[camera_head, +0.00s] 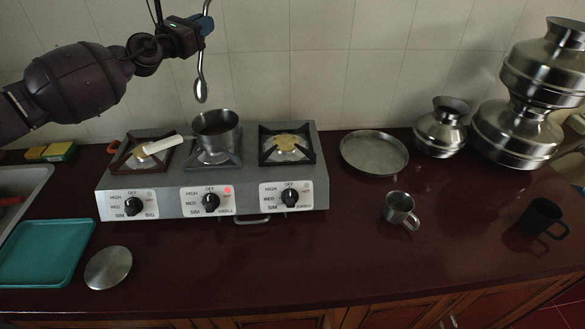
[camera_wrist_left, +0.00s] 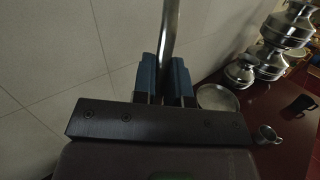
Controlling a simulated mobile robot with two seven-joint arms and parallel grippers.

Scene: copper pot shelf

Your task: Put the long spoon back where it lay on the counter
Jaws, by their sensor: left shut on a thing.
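The long spoon (camera_head: 201,75) is metal and hangs upright, bowl down, above the back of the stove in the head view. My left gripper (camera_head: 203,24) is shut on its handle, near the top edge of the picture. In the left wrist view the spoon's handle (camera_wrist_left: 168,35) runs up between the two blue fingers of the left gripper (camera_wrist_left: 165,75). The bowl end is above the pot and apart from it. The dark red counter (camera_head: 270,262) has a wide bare area in front of the stove. My right gripper is not in view.
A grey three-burner stove (camera_head: 165,205) carries a pot (camera_head: 216,132) on its middle burner and a pale-handled tool (camera_head: 162,145) on the left. A round lid (camera_head: 108,268) and teal tray (camera_head: 42,250) lie left. A plate (camera_head: 374,152), steel cup (camera_head: 400,208), black mug (camera_head: 541,217) and metal vessels (camera_head: 442,128) stand right.

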